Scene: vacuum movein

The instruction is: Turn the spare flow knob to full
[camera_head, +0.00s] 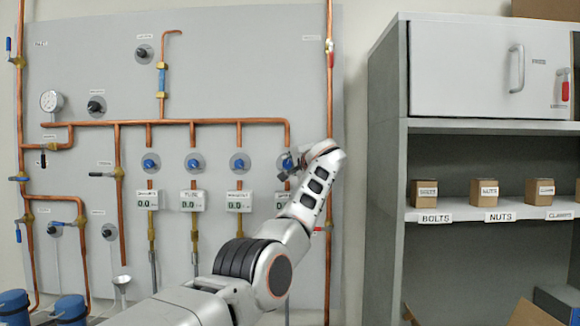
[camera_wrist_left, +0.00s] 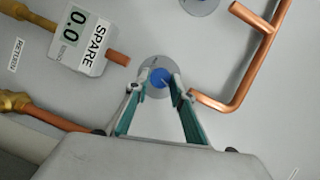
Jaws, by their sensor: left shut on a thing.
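The spare flow knob is a blue knob on a round grey plate, the rightmost in the row of four-way branch knobs; in the head view it (camera_head: 287,163) is partly hidden by my gripper. In the left wrist view the blue knob (camera_wrist_left: 158,75) sits between the fingertips. My right gripper is not in view.
Several other blue knobs (camera_head: 237,163) stand left on the panel (camera_head: 230,70), above meters reading 0.0. A vertical copper pipe (camera_head: 330,90) runs close right of my gripper. A grey shelf unit (camera_head: 386,180) stands further right. A copper pipe bend (camera_wrist_left: 232,105) is near the right finger.

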